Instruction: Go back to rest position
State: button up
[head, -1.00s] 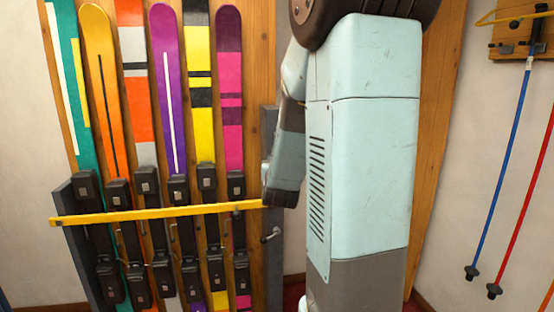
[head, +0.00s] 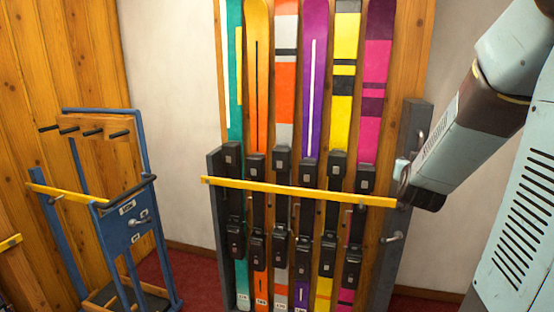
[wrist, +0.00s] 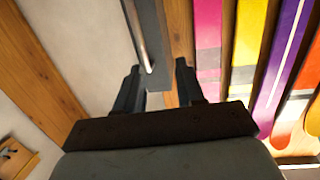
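My gripper (wrist: 158,76) is open, with a clear gap between its two dark fingers in the wrist view and nothing seen held. The dark grey right post (wrist: 178,30) of the ski rack shows beyond the fingers; I cannot tell whether they touch it. In the head view my gripper end is beside the rack's right post (head: 412,130), with its fingers mostly hidden. My forearm reaches in from the right. A yellow bar (head: 300,190) lies across the front of several upright skis, its right end near my gripper.
A blue metal stand (head: 130,235) with pegs and its own yellow bar stands on the left. Small handles (head: 392,238) stick out from the ski rack's right post. Red carpet (head: 200,275) shows between stand and rack. A wooden wall panel (head: 65,75) is behind the stand.

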jog(key=s+a+r+n+g+y, duration=0.2)
jog(key=s+a+n+g+y, duration=0.35)
jog(key=s+a, duration=0.95)
jog(key=s+a+g+y, duration=0.1)
jog(key=s+g, duration=0.3)
jog(key=s, duration=0.6)
jog(key=shift+s+a+f, duration=0.2)
jog(key=shift+a+f, duration=0.05)
jog(key=shift+a, duration=0.2)
jog(key=shift+y, duration=0.25)
